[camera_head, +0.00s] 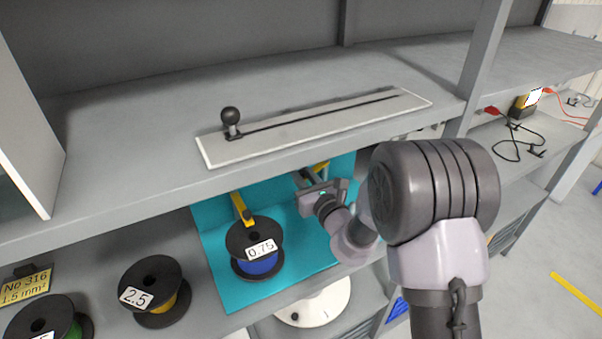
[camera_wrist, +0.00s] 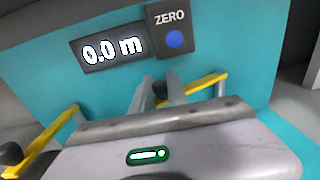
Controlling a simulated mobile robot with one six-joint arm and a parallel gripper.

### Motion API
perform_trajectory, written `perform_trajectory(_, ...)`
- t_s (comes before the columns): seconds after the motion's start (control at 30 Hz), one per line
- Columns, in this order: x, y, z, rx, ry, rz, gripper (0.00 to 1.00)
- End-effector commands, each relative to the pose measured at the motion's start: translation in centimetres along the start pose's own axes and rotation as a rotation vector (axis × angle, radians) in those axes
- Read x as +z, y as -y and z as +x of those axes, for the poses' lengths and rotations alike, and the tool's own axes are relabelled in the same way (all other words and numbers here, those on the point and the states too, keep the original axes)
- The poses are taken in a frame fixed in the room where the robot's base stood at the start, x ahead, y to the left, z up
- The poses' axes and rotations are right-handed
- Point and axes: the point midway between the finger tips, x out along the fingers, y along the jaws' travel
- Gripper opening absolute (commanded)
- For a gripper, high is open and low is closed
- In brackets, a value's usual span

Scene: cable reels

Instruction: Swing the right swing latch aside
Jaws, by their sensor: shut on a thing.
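The right swing latch (camera_wrist: 205,83) is a yellow bar in the wrist view, sloping up to the right in front of a teal panel. My gripper (camera_wrist: 160,82) is shut on the dark knob at its left end. In the head view my gripper (camera_head: 308,178) is under the shelf, and only a bit of the right latch (camera_head: 321,166) shows behind it. The left swing latch (camera_head: 242,208) is yellow and stands above the reel marked 0.75 (camera_head: 255,247). In the wrist view the left latch (camera_wrist: 45,143) slopes at the left edge.
A "0.0 m" display (camera_wrist: 112,50) and a blue ZERO button (camera_wrist: 173,39) are on the panel. The shelf (camera_head: 120,170) overhangs my gripper and carries a slotted plate (camera_head: 310,128) with a black knob. Reels, including one marked 2.5 (camera_head: 155,290), stand at left.

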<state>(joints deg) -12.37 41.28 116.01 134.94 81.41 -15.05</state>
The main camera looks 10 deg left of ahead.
Motion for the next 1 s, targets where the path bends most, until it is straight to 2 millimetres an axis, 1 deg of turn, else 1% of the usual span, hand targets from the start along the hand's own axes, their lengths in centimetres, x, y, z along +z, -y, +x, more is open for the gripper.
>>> perform_trajectory(0.2,0.0,0.1,-0.1,0.009,0.000,0.000,0.00)
perform_trajectory(0.47,0.0,0.8,-1.4,0.148,0.000,0.000,0.00)
perform_trajectory(0.73,0.0,0.7,-1.5,0.158,0.000,0.000,0.00)
perform_trajectory(0.77,0.0,0.7,-1.5,0.158,0.000,0.000,0.21)
perform_trajectory(0.8,0.0,0.7,-1.5,0.158,0.000,0.000,0.29)
perform_trajectory(0.87,0.0,0.7,-1.5,0.157,0.000,0.000,0.41)
perform_trajectory(1.0,0.0,0.7,-1.5,0.157,0.000,0.000,0.41)
